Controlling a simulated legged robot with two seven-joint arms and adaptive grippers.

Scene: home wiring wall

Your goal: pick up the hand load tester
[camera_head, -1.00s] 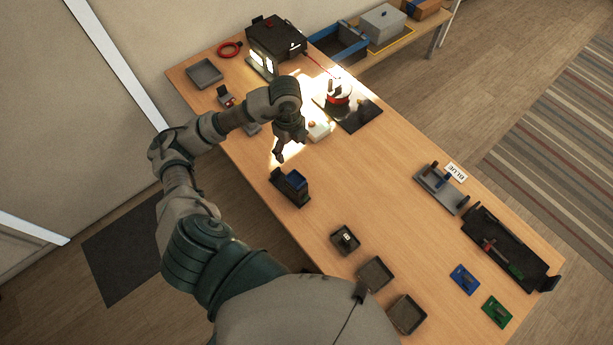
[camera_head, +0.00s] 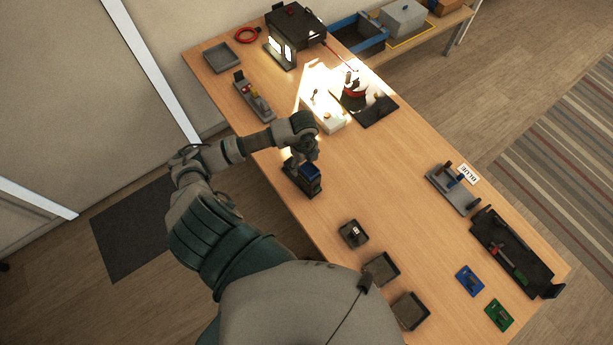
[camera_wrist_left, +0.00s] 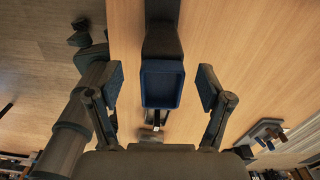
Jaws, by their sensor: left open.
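A dark block-shaped device with a blue top (camera_head: 309,172), which looks like the hand load tester, stands near the table's left edge in the head view. In the left wrist view its blue, rimmed top (camera_wrist_left: 162,84) lies between my two fingers, with a dark body part behind it. My left gripper (camera_head: 303,160) is over the device and partly hides it in the head view. In the wrist view the left gripper (camera_wrist_left: 160,90) is open, with a gap between each finger and the blue top. My right gripper is not in view.
A white box (camera_head: 327,115) and a black plate (camera_head: 378,108) lie beyond the device. A small dark box (camera_head: 353,234) and two shallow trays (camera_head: 381,269) lie nearer. The table's middle is clear.

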